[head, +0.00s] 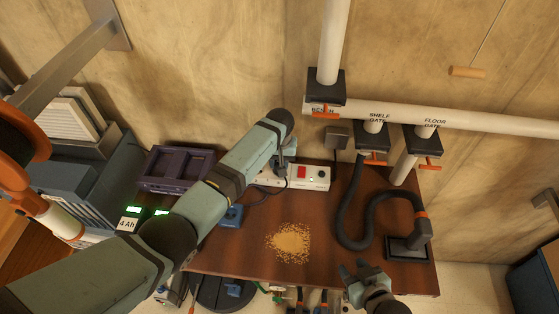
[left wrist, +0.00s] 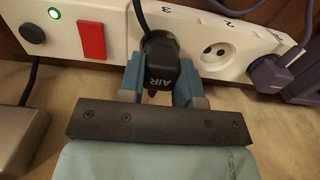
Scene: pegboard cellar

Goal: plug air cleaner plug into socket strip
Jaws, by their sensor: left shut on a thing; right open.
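The black air cleaner plug, marked AIR (left wrist: 160,76), is between the blue fingers of my left gripper (left wrist: 160,88) in the left wrist view. My left gripper (head: 283,163) is shut on it at the white socket strip (head: 317,177). The plug is up against the strip's face (left wrist: 125,22), left of an open round socket (left wrist: 214,55); its pins are hidden, so I cannot tell how deep it sits. A black cord rises from it. My right gripper (head: 362,275) is open and empty above the table's front edge.
A purple plug (left wrist: 272,76) sits in the strip further right. The strip has a red switch (left wrist: 91,41) and a lit green button (left wrist: 33,35). Sawdust (head: 289,243) lies on the brown table (head: 330,268). A black hose (head: 350,215) stands to the right.

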